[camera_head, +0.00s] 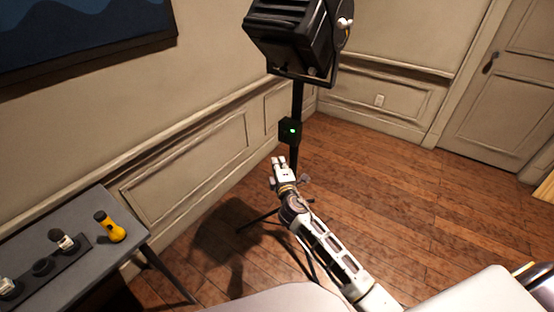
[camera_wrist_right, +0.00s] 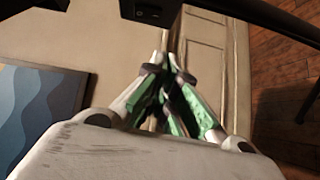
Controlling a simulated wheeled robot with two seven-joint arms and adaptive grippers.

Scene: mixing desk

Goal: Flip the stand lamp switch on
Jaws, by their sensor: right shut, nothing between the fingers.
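The black stand lamp (camera_head: 291,35) stands near the wall corner, its head tilted on a dark pole. A small black switch box (camera_head: 291,130) with a lit green spot sits on the pole below the head. My right gripper (camera_head: 279,161) is just below and slightly left of the box in the head view, with a visible gap between them. In the right wrist view the fingers of my right gripper (camera_wrist_right: 172,62) are closed together, with nothing held. A dark bar crosses the top of that view; I cannot tell which part it is. My left gripper is not in view.
A grey table (camera_head: 85,215) at the left holds a yellow flashlight (camera_head: 112,228) and a dark strip (camera_head: 45,268) with small items. The lamp's tripod legs spread over the wooden floor (camera_head: 400,200). A door (camera_head: 510,90) is at the right, and the floor before it is clear.

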